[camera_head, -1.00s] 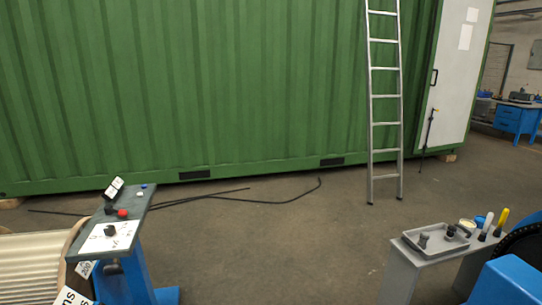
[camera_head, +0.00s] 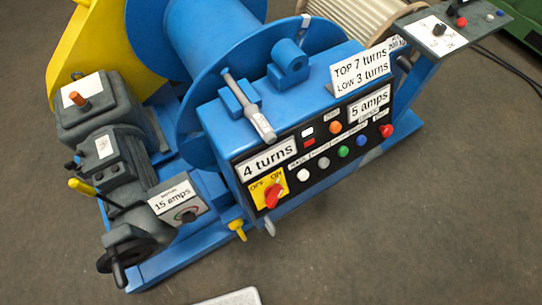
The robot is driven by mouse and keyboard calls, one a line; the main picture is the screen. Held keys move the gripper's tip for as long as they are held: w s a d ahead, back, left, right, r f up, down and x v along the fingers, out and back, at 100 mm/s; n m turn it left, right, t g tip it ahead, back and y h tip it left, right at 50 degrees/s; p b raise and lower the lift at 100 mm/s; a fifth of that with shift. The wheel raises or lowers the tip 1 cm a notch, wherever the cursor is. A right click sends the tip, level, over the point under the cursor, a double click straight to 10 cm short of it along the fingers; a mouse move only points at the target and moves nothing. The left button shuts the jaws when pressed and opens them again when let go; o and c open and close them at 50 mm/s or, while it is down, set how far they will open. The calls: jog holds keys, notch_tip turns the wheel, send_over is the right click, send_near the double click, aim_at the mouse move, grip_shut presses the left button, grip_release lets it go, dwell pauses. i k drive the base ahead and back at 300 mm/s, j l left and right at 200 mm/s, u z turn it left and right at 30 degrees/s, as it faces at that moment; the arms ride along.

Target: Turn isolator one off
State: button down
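A red rotary switch (camera_head: 273,195) sits on a yellow plate (camera_head: 259,190) marked OFF and ON, at the lower left of a black control panel (camera_head: 320,155). Its handle is tilted and seems to point towards the ON side. No label reading "isolator one" can be made out, so I cannot tell for sure that this is it. Another dial (camera_head: 187,214) sits under a "15 amps" label (camera_head: 172,198) on the grey motor unit. My gripper is not in view.
The panel belongs to a blue winch frame (camera_head: 222,125) with a large blue drum (camera_head: 215,45). Several coloured buttons line the panel. A yellow lever (camera_head: 82,187) and a black handwheel (camera_head: 125,255) stick out at left. The floor (camera_head: 400,240) in front is clear.

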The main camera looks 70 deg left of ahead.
aim_at(272, 194)
jog(key=k+l+u, duration=0.1)
jog(key=u, duration=0.4)
jog(key=k+l+u, duration=0.1)
jog(key=l+u, duration=0.15)
jog(key=u, duration=0.2)
jog(key=k+l+u, duration=0.15)
jog(key=u, duration=0.35)
jog(key=l+z, duration=0.2)
jog(key=z, duration=0.25)
jog(key=l+z, duration=0.2)
jog(key=z, duration=0.2)
